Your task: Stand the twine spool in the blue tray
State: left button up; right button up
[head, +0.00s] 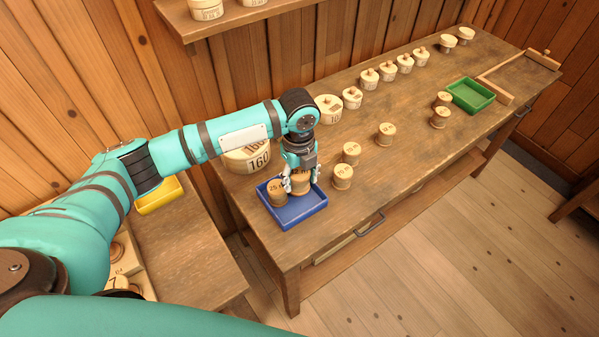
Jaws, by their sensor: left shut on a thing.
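The blue tray (306,212) sits at the near left corner of the long workbench. My left gripper (301,187) is over the tray and shut on a wooden spool (300,180) with a partly hidden length mark. That spool looks upright, inside or just above the tray; I cannot tell if it touches the floor. Another wooden spool (277,193), marked 25, stands in the tray to its left, close beside the gripper's finger. The gripper covers part of the held spool. I cannot tell by sight which one is the twine spool. My right gripper is not in view.
Two spools (343,177) stand just right of the tray, with others (386,134) farther along. A big round box (247,158) marked 160 is behind the tray. A green tray (470,95) lies at the far right. A yellow tray (160,196) is on the left table.

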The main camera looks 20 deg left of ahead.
pick_arm(q)
jog(key=shift+s+f+b, duration=0.1)
jog(key=shift+f+b, duration=0.25)
jog(key=shift+f, duration=0.1)
notch_tip(320, 180, down, 5)
jog(key=b, duration=0.6)
jog(key=shift+f+b, duration=0.55)
jog(key=shift+f, duration=1.65)
jog(key=o, duration=1.2)
jog(key=shift+o, duration=0.2)
jog(key=shift+r, duration=0.1)
